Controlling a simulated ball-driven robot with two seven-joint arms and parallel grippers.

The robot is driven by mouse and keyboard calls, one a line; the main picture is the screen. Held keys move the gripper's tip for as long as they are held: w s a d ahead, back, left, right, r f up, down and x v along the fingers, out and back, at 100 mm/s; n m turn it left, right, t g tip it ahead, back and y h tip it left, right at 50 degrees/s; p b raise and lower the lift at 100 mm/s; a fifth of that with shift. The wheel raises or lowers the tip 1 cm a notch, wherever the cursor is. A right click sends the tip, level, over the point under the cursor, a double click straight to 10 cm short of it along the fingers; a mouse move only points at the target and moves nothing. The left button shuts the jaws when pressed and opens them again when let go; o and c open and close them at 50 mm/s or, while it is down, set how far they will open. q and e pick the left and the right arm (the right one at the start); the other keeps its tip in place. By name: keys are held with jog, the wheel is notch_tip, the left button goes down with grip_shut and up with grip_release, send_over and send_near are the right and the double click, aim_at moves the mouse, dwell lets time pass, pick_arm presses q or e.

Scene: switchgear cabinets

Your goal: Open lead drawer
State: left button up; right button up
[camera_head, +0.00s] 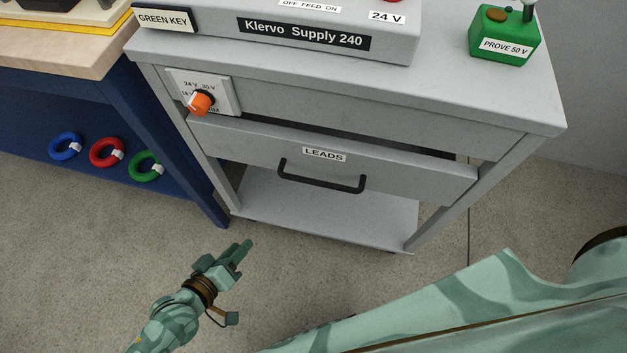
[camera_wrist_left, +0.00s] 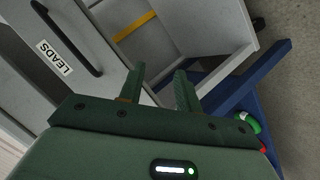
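The lead drawer (camera_head: 400,173) is a grey front labelled LEADS, with a black bar handle (camera_head: 321,184). It stands slightly out from the cabinet, with a dark gap above its top edge. In the left wrist view the drawer front (camera_wrist_left: 38,75) and handle (camera_wrist_left: 68,38) are at upper left. My left gripper (camera_head: 243,248) is below and left of the handle, apart from it. The left wrist view shows its two fingers (camera_wrist_left: 158,82) spread with nothing between them. My right gripper is not in view.
The grey cabinet (camera_head: 480,100) carries the Klervo supply (camera_head: 390,45) and a green PROVE 50 V box (camera_head: 505,35). An orange selector knob (camera_head: 201,102) sits left above the drawer. A blue bench (camera_head: 120,110) with coloured rings stands left. Floor before the cabinet is clear.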

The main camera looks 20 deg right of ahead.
pick_arm(q)
jog(key=s+d+r+n+h, duration=0.2)
jog(key=d+r+n+h, duration=0.1)
jog(key=d+r, duration=0.15)
jog(key=n+h, duration=0.1)
jog(key=n, duration=0.3)
send_near(319, 182)
jog(key=shift+n, duration=0.3)
jog(key=x, duration=0.3)
jog(key=b+x, duration=0.1)
jog(key=x, duration=0.3)
jog(key=b+x, duration=0.1)
jog(key=x, duration=0.2)
jog(key=shift+w+f, duration=0.1)
jog(key=shift+f, duration=0.3)
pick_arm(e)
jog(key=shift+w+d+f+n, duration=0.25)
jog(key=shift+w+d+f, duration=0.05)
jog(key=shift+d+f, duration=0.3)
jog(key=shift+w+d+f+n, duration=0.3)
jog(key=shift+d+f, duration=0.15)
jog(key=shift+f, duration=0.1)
pick_arm(q)
jog(key=shift+c, duration=0.3)
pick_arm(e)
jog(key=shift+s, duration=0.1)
